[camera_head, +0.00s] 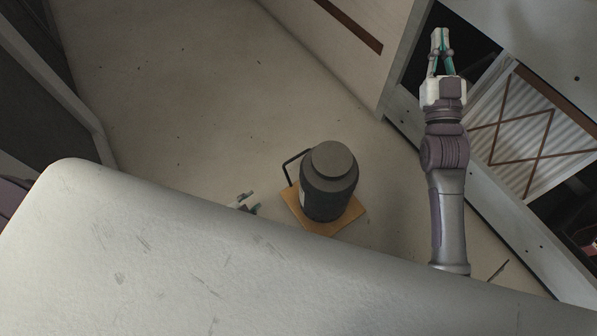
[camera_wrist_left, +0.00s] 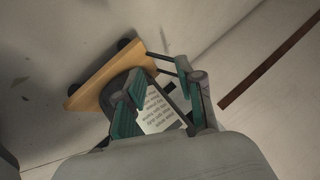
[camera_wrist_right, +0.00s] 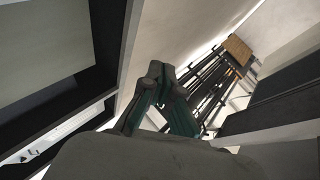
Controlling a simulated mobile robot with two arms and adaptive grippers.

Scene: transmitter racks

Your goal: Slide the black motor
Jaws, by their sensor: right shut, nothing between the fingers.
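The black motor (camera_head: 328,180) stands upright on a small wooden dolly (camera_head: 351,217) on the floor, with a thin black handle (camera_head: 286,168) on its left side. The left wrist view shows the dolly (camera_wrist_left: 95,80) with dark wheels and a white printed label (camera_wrist_left: 160,108) on the motor. My left gripper (camera_head: 250,202) is open, left of the motor. In the left wrist view my left gripper (camera_wrist_left: 165,95) has its fingers apart before the motor; whether the handle is between them, I cannot tell. My right gripper (camera_head: 440,40) is shut and empty, far from the motor.
A pale cabinet wall (camera_head: 350,60) stands behind, and an open rack with a corrugated panel (camera_head: 520,130) stands at the right, near my right arm. A dark rack (camera_head: 40,90) is at the far left. The floor (camera_head: 190,100) left of and behind the motor is clear.

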